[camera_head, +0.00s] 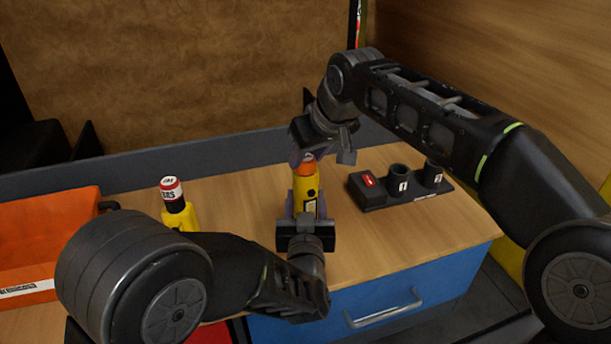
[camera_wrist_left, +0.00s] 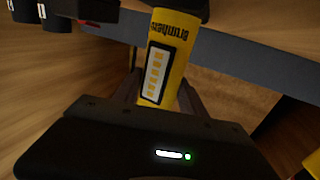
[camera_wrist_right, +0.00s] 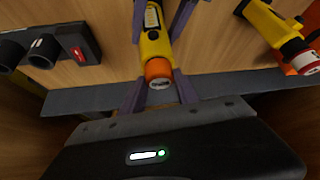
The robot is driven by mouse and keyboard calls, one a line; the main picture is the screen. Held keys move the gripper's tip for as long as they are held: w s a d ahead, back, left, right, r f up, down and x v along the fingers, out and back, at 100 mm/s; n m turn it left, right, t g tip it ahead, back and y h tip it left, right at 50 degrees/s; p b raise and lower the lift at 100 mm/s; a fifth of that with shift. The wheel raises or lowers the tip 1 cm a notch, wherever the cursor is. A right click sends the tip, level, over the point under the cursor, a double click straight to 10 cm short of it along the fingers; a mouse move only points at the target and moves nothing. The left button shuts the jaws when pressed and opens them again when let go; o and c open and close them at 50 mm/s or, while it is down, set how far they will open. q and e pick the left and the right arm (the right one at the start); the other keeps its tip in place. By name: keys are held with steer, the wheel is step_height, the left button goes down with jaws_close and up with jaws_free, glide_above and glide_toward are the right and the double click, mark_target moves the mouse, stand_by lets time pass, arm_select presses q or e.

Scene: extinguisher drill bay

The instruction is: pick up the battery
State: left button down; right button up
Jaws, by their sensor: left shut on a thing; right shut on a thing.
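A yellow cylinder (camera_head: 306,190) with an orange top (camera_head: 304,167) stands upright over the table in the head view. Its yellow body shows a dark-framed strip in the left wrist view (camera_wrist_left: 158,72). My left gripper (camera_head: 305,207) is shut on the lower yellow body, one finger on each side. My right gripper (camera_head: 307,160) reaches down from above and is shut around the orange top, which also shows in the right wrist view (camera_wrist_right: 158,70). I cannot tell which part is the battery, or whether the base touches the table.
A black dock (camera_head: 400,187) with two round cups and a red label sits to the right. A second yellow device (camera_head: 178,211) with a red-and-white top stands left, near an orange bin (camera_head: 50,235). A blue drawer (camera_head: 375,300) is below the wooden tabletop.

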jaws_close()
stand_by(0.5)
step_height(320, 180, up, 10)
stand_by(0.6)
stand_by(0.4)
arm_select(q)
steer(key=c, duration=0.6)
jaws_free()
